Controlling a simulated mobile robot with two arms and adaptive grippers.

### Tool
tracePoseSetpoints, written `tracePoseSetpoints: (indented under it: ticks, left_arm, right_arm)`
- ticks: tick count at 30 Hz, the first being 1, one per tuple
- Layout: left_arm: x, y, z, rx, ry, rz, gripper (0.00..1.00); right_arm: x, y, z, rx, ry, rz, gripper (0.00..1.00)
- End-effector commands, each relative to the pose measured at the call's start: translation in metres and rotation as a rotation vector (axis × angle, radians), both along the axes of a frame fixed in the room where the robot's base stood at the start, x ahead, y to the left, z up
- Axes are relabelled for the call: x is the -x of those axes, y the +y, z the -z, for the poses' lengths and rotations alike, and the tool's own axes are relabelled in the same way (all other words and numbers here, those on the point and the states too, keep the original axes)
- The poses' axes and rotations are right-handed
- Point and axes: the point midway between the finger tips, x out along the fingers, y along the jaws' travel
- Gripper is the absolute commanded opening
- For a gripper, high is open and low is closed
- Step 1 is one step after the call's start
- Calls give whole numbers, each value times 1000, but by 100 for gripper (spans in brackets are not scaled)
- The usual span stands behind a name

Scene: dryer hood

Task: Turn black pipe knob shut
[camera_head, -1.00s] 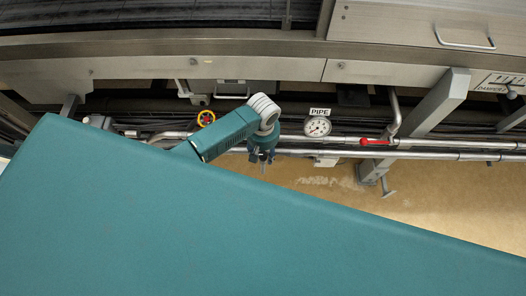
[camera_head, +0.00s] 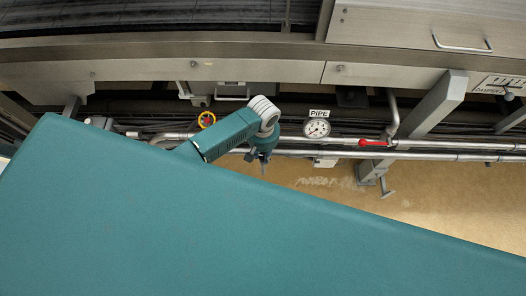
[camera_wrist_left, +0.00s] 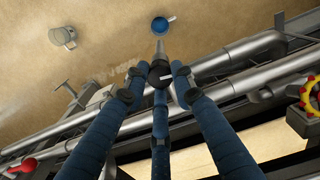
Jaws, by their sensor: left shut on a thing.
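The black knob (camera_wrist_left: 160,76) sits between the fingertips of my left gripper (camera_wrist_left: 159,80) in the left wrist view, on a metal pipe. The three blue fingers are closed in around it. In the head view the left gripper (camera_head: 262,158) points down at the pipes, just past the large teal surface. I cannot make out the knob there; the gripper and arm cover that spot. The knob's exact angle is hard to tell. The right gripper is not in view.
A red lever (camera_head: 373,143), a round gauge (camera_head: 317,128) under a PIPE label and a yellow-red wheel (camera_head: 207,119) sit along the steel pipes (camera_head: 440,155). A blue cup-like object (camera_wrist_left: 160,26) and a grey one (camera_wrist_left: 62,37) show over the tan floor.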

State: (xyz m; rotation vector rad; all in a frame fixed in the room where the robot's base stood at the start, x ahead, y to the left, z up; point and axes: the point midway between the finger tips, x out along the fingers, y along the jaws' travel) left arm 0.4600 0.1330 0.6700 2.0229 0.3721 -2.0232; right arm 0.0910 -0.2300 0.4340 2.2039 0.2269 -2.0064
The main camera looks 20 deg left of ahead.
Motion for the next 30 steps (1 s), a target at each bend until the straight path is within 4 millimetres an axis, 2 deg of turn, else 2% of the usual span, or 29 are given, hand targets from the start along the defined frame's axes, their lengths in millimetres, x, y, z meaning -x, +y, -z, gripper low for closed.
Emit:
tracePoseSetpoints:
  ticks: [3,12,30]
  left_arm:
    - [0,0,-3,-1,1,101,0]
    - [0,0,-2,-1,1,387,0]
    - [0,0,-1,-2,1,956,0]
  right_arm:
    - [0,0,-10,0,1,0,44]
    - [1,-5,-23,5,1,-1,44]
    - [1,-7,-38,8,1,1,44]
